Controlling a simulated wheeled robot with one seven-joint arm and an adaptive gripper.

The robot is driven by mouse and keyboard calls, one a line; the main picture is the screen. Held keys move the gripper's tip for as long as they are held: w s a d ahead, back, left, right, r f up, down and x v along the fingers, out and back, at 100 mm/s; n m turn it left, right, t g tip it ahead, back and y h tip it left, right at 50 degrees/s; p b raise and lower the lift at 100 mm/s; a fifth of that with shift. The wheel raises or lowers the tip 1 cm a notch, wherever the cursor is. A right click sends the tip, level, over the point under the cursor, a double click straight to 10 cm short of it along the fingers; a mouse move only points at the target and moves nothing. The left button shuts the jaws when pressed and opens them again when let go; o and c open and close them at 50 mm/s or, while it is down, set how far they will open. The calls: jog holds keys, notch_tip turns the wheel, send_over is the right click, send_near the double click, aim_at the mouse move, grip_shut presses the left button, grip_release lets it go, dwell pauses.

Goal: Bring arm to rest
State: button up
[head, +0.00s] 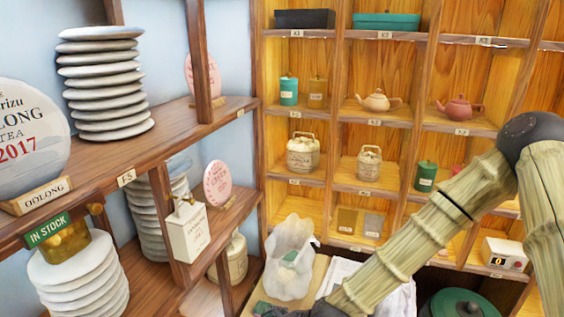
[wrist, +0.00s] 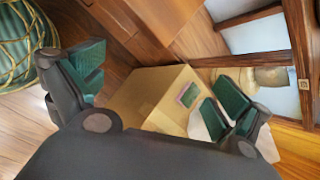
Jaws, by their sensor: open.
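My gripper (wrist: 155,90) is open in the wrist view, its two dark fingers with green ribbed pads spread wide apart. Nothing is between the pads. Below the gap is a tan box-like surface (wrist: 145,92) with a small pink-edged green item (wrist: 188,95) on it. My bamboo-patterned arm crosses the right of the head view and reaches down to the bottom edge, where the gripper is mostly cut off. A whitish crumpled bag (head: 290,262) with something green in it stands just beyond the arm's lower end.
On the left, a wooden shelf (head: 190,122) holds stacked pale tea cakes (head: 104,85) and an upright Oolong cake (head: 30,140). A back cubby shelf holds teapots (head: 378,101), jars (head: 303,153) and boxes (head: 388,22). A green round lid (head: 455,303) is low at right.

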jog(key=s+d+f+n+g+h+b, duration=0.1)
jog(key=s+d+f+n, duration=0.1)
jog(key=s+d+f, duration=0.3)
jog(key=s+d+f+n+h, duration=0.1)
jog(key=s+d+f+n, duration=0.15)
jog(key=f, duration=0.45)
jog(key=s+d+f+n+g+h+b, duration=0.1)
jog(key=s+d+f+n+h, duration=0.1)
jog(key=s+d+f+n, duration=0.3)
jog(key=s+d+f+n+g+h+b, duration=0.1)
jog(key=s+d+f+n, duration=0.4)
jog(key=s+d, duration=0.7)
jog(key=shift+f+n+h+b, duration=0.35)
jog(key=shift+f+h+b, duration=0.15)
jog(key=shift+f+h, duration=0.5)
jog(key=shift+d, duration=0.1)
